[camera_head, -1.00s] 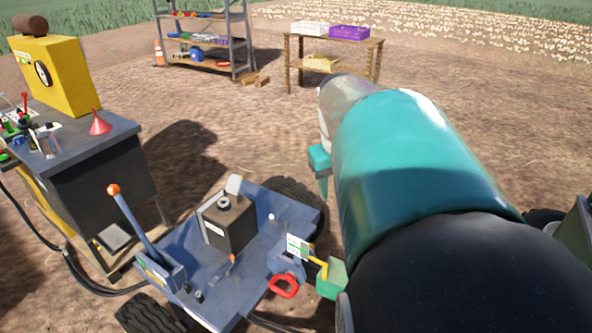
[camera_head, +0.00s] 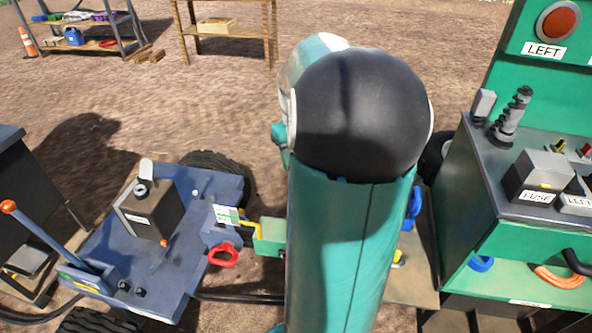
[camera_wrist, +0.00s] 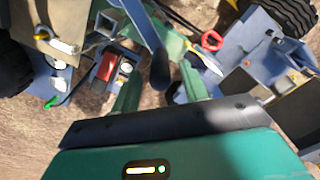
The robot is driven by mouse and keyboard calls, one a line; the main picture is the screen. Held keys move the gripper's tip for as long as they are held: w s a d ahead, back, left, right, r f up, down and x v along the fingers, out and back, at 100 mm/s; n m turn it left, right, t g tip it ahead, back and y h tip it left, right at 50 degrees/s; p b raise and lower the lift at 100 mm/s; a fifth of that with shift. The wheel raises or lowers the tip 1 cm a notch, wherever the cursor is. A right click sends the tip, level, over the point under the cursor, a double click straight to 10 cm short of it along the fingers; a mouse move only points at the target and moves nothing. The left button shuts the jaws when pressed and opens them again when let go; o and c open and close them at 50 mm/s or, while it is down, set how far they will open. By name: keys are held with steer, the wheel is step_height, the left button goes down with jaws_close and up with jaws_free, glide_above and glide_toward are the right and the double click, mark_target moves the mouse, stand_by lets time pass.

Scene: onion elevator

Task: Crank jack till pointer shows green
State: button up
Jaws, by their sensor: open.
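My gripper (camera_wrist: 161,78) shows in the wrist view with its two green fingers spread apart. A blue-grey bar with a dark rounded end (camera_wrist: 159,68) reaches down between the fingers; it looks like a crank handle, and I cannot tell if it touches them. A small white round dial (camera_wrist: 126,68) beside a red block sits left of the fingers; I cannot read any pointer. In the head view my arm hides the gripper, and no jack is clearly visible there.
A green machine (camera_head: 530,240) with FUSE and LEFT labels stands right. Shelves (camera_head: 80,25) and a wooden table (camera_head: 228,35) are behind.

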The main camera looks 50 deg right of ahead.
step_height(320, 180, down, 5)
steer(key=shift+r, duration=0.1)
steer(key=shift+d, duration=0.1)
jaws_close()
